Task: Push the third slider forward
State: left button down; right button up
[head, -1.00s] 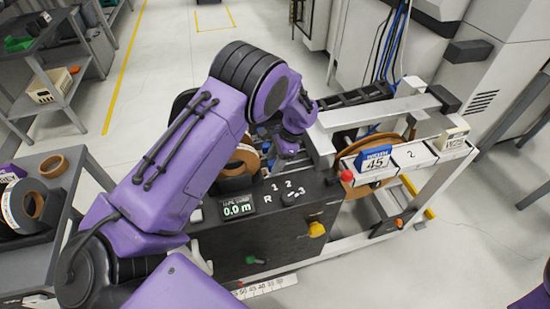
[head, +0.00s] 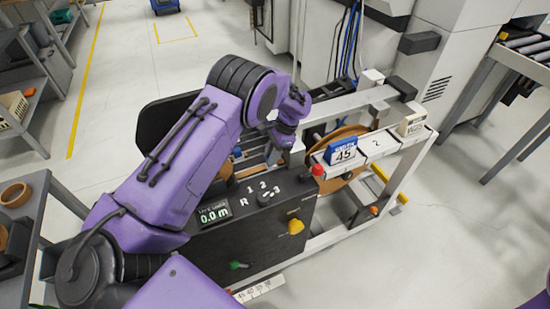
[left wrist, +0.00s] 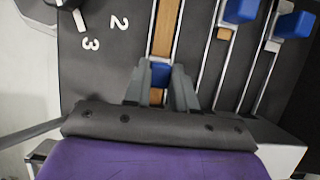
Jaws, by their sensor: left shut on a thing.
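My left gripper (left wrist: 160,85) is shut on a blue slider block (left wrist: 161,74) in the left wrist view. The block sits in the leftmost visible slot, over a wood-coloured strip (left wrist: 166,28). Two other blue slider blocks (left wrist: 240,9) (left wrist: 295,24) stand farther up in slots to the right, apart from my fingers. In the head view my left gripper (head: 284,140) reaches down behind the black control panel (head: 250,225), and my arm hides much of the slider area. Which slider counts as third is not marked beside the slots. My right gripper is out of view.
Open floor lies right of the machine.

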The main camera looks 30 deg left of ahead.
pick_arm(q)
jog(key=shift+d+f, duration=0.1)
jog(key=shift+d, duration=0.05)
jog(key=c, duration=1.3)
grip_release()
jog(key=shift+w, duration=0.1)
jog(key=o, duration=0.4)
jog(key=shift+w+d, duration=0.1)
jog(key=shift+d, duration=0.05)
jog(key=shift+w, duration=0.15)
jog(key=shift+r, duration=0.25)
jog(key=b+v, duration=0.2)
jog(key=v, duration=0.7)
jog(key=shift+w+d+r, duration=0.1)
jog(key=shift+w+r, duration=0.05)
jog(key=shift+r, duration=0.3)
